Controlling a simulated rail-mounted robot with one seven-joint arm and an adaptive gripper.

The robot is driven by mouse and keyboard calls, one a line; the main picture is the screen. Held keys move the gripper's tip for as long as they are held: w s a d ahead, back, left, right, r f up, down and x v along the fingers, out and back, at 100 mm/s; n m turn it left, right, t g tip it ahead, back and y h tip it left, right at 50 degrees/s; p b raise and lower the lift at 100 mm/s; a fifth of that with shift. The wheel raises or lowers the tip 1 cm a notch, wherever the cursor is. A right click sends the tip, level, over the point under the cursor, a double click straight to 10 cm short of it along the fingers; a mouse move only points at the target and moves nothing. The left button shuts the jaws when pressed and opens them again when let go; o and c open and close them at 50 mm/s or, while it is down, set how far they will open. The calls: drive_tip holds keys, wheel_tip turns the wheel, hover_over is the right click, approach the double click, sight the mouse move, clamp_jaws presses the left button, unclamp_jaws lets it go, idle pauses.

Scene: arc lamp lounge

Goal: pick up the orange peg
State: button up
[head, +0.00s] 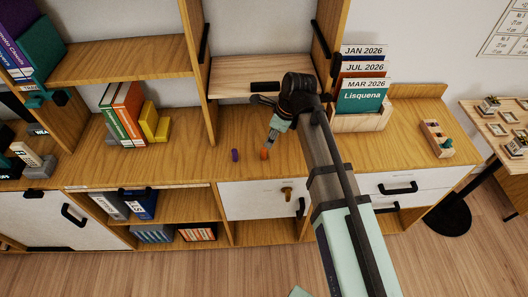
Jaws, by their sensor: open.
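The orange peg (264,154) is small and stands or lies on the wooden counter near its front edge, just above the white drawer; its exact pose is too small to tell. A purple peg (235,155) is a little to its left. My gripper (273,130) is open and points down toward the counter, just above the orange peg in the picture. No object shows between its fingers. I cannot tell whether a fingertip touches the orange peg.
A file holder (358,121) with calendar folders stands right of my gripper. A wooden block with pegs (437,139) sits farther right. Upright books (127,111) and a yellow bookend (154,122) are at left. A vertical shelf panel (197,70) rises behind. Counter left of the purple peg is clear.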

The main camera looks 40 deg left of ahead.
sight(264, 149)
drive_tip(key=shift+a+p+x, duration=0.1)
drive_tip(key=shift+p+x, duration=0.45)
drive_tip(key=shift+x, duration=1.55)
drive_tip(key=shift+a+p+x, duration=0.15)
drive_tip(key=shift+p+x, duration=0.35)
drive_tip(key=shift+x, duration=1.65)
drive_tip(key=shift+r, duration=0.1)
clamp_jaws()
